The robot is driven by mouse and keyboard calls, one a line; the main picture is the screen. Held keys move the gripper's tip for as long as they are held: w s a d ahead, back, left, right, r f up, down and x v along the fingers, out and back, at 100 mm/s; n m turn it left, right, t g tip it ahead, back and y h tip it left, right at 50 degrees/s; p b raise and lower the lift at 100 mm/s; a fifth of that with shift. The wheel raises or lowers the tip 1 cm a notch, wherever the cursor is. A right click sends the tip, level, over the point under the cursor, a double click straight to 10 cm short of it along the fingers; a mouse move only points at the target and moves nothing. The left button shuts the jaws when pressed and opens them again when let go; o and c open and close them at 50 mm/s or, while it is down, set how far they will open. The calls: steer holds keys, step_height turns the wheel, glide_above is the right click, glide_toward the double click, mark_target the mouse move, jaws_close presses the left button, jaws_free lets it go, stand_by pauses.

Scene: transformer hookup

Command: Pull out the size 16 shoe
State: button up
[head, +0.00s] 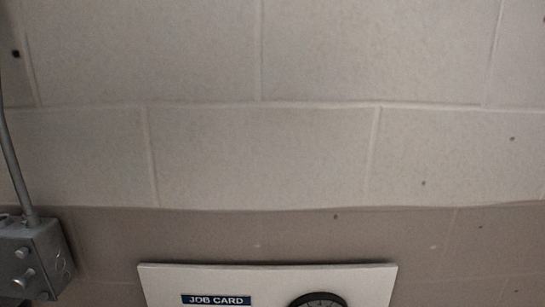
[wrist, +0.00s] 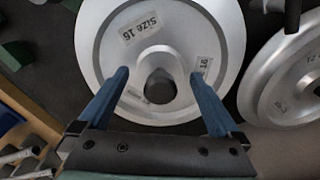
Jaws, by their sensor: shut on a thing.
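The size 16 shoe (wrist: 185,20) is a round silver disc in the wrist view, with a "SIZE 16" label near its upper left and a dark round hole or stub (wrist: 160,88) at its middle. A second, partly cut-off label sits at its right. My gripper (wrist: 159,75) has its two blue fingers on either side of the raised hub, shut on the shoe. The fingers hide parts of the disc's lower face. Neither shoe nor gripper shows in the head view.
Another silver disc (wrist: 290,75) stands close at the right in the wrist view. Green blocks (wrist: 15,55) and metal rods (wrist: 25,155) lie at the left. The head view shows a block wall, a grey electrical box (head: 35,260) and a job card board (head: 165,283).

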steer(key=shift+s+a+f, duration=0.15)
steer(key=shift+s+f, duration=0.3)
steer(key=shift+f, duration=0.25)
steer(key=shift+r, duration=0.1)
jaws_close()
steer(key=shift+w+r+p, duration=0.1)
steer(key=shift+w+p, duration=0.05)
steer(key=shift+p, duration=0.3)
steer(key=shift+w+r+g+p, duration=0.15)
steer(key=shift+r+g+p, duration=0.2)
steer(key=shift+p, duration=0.15)
steer(key=shift+r+p, duration=0.3)
steer(key=shift+p, duration=0.05)
steer(key=shift+r+p, duration=0.3)
steer(key=shift+r, duration=0.05)
steer(key=o, duration=0.8)
jaws_free()
steer(key=shift+r, duration=0.1)
steer(key=shift+w, duration=0.1)
